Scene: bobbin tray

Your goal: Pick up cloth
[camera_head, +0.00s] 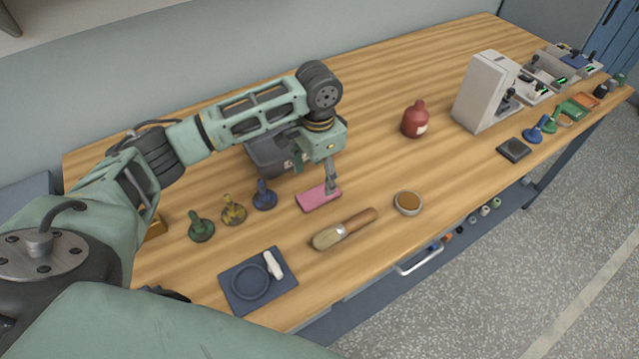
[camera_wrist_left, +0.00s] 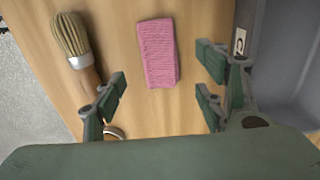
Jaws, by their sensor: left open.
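A pink folded cloth (camera_head: 312,199) lies flat on the wooden table in the head view. It also shows in the left wrist view (camera_wrist_left: 157,53), ribbed and narrow, between and ahead of the spread fingers. My left gripper (camera_head: 331,184) points down over the right part of the cloth. In the left wrist view my left gripper (camera_wrist_left: 165,92) is open, with nothing between its fingers. In the head view, whether the fingertips touch the cloth cannot be told. My right gripper is in neither view.
A brush (camera_head: 344,229) lies close in front of the cloth. A small bowl (camera_head: 408,203) stands to the right. Blue (camera_head: 264,195), yellow (camera_head: 233,209) and green (camera_head: 200,226) bobbin-like pieces stand to the left. A dark bin (camera_head: 268,158) is behind. The table's middle right is mostly clear.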

